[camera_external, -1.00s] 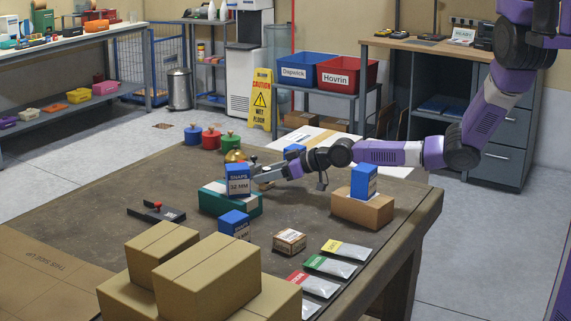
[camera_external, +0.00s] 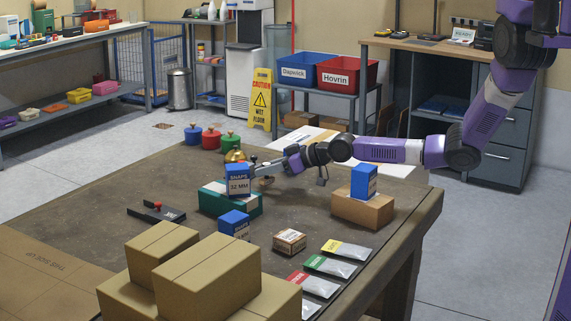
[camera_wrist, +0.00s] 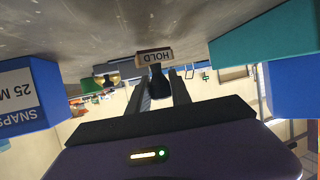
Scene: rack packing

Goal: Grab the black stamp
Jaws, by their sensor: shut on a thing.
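The black stamp (camera_wrist: 158,88) is between the two fingers of my gripper (camera_wrist: 160,74) in the wrist view, which is upside down. Its dark handle is gripped, and its pale block end, lettered HOLD (camera_wrist: 155,56), points toward the tabletop side of the picture. In the external view my gripper (camera_external: 257,168) is just behind and to the right of the blue SNAPS 32 MM box (camera_external: 237,184). The stamp is too small and partly covered there to make out clearly.
The SNAPS box stands on a teal box (camera_external: 247,207). Another blue box (camera_external: 364,181) stands on a brown carton (camera_external: 362,209) to the right. Large cartons (camera_external: 205,280) fill the near table. A brass bell-like object (camera_external: 235,156) sits just behind.

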